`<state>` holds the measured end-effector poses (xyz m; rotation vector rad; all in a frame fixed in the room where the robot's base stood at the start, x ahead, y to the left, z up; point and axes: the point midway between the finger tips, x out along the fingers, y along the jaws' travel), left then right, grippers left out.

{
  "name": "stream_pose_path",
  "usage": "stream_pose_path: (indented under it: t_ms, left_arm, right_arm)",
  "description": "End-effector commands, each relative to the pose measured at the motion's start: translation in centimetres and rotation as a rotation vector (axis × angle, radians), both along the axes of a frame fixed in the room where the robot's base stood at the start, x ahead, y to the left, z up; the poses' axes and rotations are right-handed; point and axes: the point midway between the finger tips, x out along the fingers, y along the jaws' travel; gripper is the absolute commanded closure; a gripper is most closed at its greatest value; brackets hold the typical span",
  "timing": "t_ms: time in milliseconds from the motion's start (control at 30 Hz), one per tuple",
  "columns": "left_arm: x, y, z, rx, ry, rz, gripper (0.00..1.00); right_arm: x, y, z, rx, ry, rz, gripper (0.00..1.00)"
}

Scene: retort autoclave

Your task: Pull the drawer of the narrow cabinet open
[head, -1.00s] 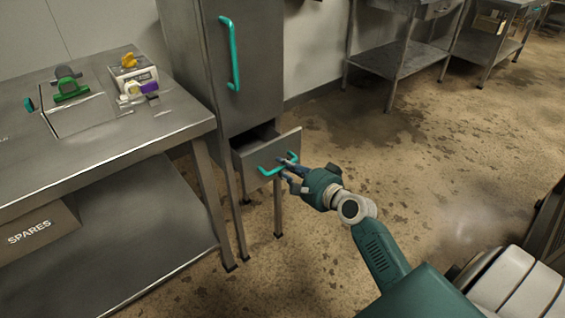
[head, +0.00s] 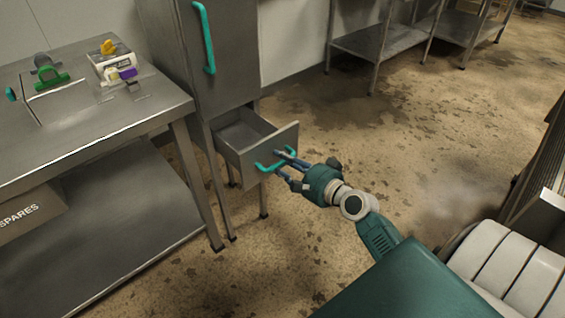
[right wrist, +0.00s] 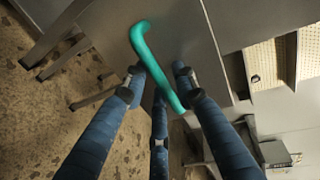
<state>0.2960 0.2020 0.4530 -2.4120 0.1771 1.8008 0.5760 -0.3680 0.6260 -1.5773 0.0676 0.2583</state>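The narrow cabinet (head: 240,75) is grey metal with a tall door above and a drawer (head: 245,152) below. The drawer stands well out of the cabinet, and its empty-looking inside shows. Its teal handle (head: 262,168) is on the front panel. My right gripper (head: 288,164) is at this handle, its blue fingers closed around it. In the right wrist view, the handle (right wrist: 157,62) runs between the fingers of my right gripper (right wrist: 157,92). My left gripper is not in view.
A steel table (head: 120,128) with green, yellow and purple-marked items stands left of the cabinet. A box marked SPARES (head: 25,215) sits on its lower shelf. The door above the drawer has a teal handle (head: 204,38). Floor in front of the drawer is clear.

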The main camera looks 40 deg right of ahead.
Motion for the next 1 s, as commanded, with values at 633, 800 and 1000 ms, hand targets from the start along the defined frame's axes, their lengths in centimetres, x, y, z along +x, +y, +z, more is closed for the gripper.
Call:
stream_pose_path:
  t_ms: [633, 800, 1000]
  left_arm:
    - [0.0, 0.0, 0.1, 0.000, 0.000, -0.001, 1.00]
    - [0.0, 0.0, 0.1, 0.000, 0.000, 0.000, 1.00]
    - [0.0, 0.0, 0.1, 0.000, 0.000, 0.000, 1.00]
  right_arm:
    - [-5.3, -0.7, 0.8, -0.004, 0.007, 0.001, 0.67]
    - [-8.7, -1.0, 1.6, -0.001, 0.005, 0.001, 0.67]
    - [-11.1, -1.3, 2.3, -0.001, 0.002, 0.001, 0.67]
